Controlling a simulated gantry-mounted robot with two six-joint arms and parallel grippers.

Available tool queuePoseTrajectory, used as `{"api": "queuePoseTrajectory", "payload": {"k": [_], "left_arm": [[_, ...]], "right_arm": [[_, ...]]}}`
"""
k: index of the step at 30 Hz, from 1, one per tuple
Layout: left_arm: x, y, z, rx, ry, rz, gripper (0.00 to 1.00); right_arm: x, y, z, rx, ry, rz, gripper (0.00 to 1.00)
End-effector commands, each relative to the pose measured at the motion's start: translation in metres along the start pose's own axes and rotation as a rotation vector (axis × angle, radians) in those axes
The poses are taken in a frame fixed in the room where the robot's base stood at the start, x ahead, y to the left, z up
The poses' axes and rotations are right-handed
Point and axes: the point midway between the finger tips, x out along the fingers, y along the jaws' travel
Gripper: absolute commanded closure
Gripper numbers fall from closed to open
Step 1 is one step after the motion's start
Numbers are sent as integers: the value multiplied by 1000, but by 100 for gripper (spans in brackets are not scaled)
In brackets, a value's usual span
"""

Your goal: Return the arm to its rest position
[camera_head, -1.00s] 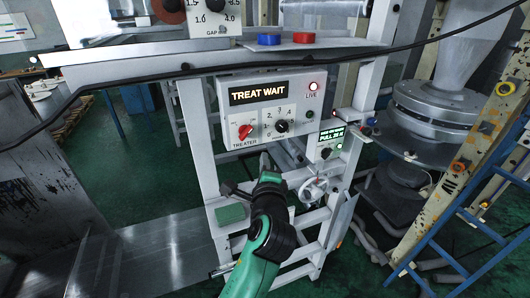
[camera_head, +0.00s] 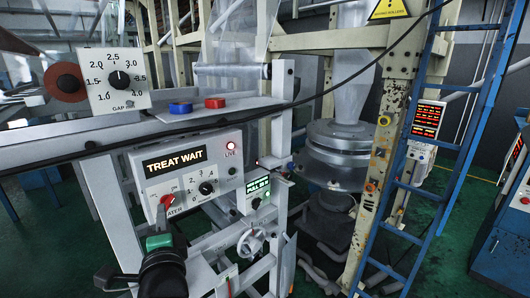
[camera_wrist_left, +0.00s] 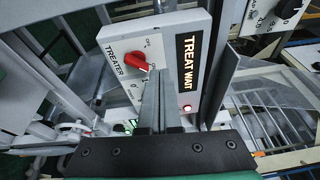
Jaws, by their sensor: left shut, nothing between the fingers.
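My left arm (camera_head: 163,270) comes up from the bottom of the head view, its dark wrist and green gripper body in front of the panel's lower edge. My left gripper (camera_head: 163,214) appears just below the red TREATER switch (camera_head: 167,200). In the left wrist view, its two grey fingers (camera_wrist_left: 158,104) are together with nothing between them. The red switch (camera_wrist_left: 138,63) shows beyond the fingertips, apart from them in the picture; the exact gap is hard to judge. The control panel (camera_head: 219,186) reads TREAT WAIT with a lit red LIVE lamp. My right gripper is not in view.
The grey frame has a handwheel (camera_head: 250,243) and a small green-lit box (camera_head: 255,194) near the arm. A GAP dial (camera_head: 119,80) and blue and red blocks stand above. A black cable crosses overhead. A blue ladder (camera_head: 430,150) stands at right.

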Motion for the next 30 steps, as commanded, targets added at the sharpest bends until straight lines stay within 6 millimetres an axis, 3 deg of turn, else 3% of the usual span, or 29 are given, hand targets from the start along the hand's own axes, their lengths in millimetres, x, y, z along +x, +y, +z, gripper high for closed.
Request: {"api": "queuePoseTrajectory", "payload": {"k": [1,4,6,9,12,14,18,30], "left_arm": [[-10,-34,15,-147,26,-72,100],[-46,-105,38,-528,159,-225,100],[-84,-152,52,-803,304,-324,100],[-148,-204,67,-1158,563,-411,100],[-206,-236,73,-1442,836,-410,100],[-227,-245,72,-1576,962,-361,100],[-228,-246,68,-1718,1031,-276,100],[-228,-246,68,-1732,1034,-269,100]], "right_arm": [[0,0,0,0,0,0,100],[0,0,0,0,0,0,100],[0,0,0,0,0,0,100],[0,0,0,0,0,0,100],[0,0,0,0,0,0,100],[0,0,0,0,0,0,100],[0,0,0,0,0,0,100],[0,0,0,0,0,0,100]]}}
